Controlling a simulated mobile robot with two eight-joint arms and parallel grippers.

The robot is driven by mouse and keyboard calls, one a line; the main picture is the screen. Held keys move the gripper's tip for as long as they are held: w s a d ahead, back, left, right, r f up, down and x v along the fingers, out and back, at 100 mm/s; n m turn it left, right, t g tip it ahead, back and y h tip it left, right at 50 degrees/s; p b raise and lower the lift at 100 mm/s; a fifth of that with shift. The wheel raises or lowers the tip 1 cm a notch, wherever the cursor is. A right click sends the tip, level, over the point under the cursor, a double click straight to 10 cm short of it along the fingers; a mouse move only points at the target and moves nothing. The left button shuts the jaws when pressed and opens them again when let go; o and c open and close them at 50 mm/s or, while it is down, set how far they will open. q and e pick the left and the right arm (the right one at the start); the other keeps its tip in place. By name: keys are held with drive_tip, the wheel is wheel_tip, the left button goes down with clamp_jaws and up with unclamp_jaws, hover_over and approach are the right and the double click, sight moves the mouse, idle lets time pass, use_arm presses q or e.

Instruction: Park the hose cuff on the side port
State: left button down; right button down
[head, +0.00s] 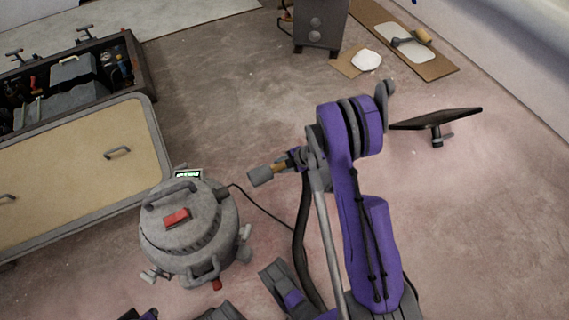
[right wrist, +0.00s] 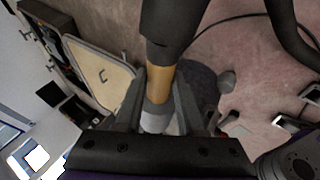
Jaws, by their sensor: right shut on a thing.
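The grey shop vacuum (head: 190,240) stands on the floor at lower left, with a red switch on top. A small grey stub (head: 244,232), perhaps the side port, sticks out of its right side. My right gripper (head: 291,160) is shut on the hose cuff (head: 261,176), which has a tan band and a grey end. The cuff is in the air, up and right of the vacuum and apart from it. In the right wrist view the cuff (right wrist: 160,82) sits between both fingers (right wrist: 158,112), with the vacuum (right wrist: 203,85) behind. My left gripper is not clearly seen.
A dark hose (head: 301,225) hangs below my right arm. A thin cable (head: 262,205) runs from the vacuum. A tan panel (head: 85,165) and an open tool box (head: 75,80) stand at left. A grey machine (head: 318,25) is at the back. The floor between is clear.

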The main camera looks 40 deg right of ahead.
sight(253, 180)
drive_tip(key=shift+w+a, duration=0.25)
drive_tip(key=shift+a, duration=0.95)
drive_tip(key=shift+w+a, duration=0.25)
drive_tip(key=shift+a, duration=0.9)
drive_tip(key=shift+w+a, duration=0.25)
drive_tip(key=shift+a, duration=0.95)
drive_tip(key=shift+b, duration=0.3)
drive_tip(key=shift+w+a, duration=0.25)
drive_tip(key=shift+a, duration=0.85)
drive_tip(key=shift+w+a, duration=0.2)
drive_tip(key=shift+a, duration=0.85)
drive_tip(key=shift+a+b, duration=0.3)
drive_tip(key=shift+a, duration=0.2)
drive_tip(key=c, duration=1)
unclamp_jaws()
drive_tip(key=o, duration=0.5)
drive_tip(key=shift+w+a, duration=0.1)
drive_tip(key=shift+o, duration=0.3)
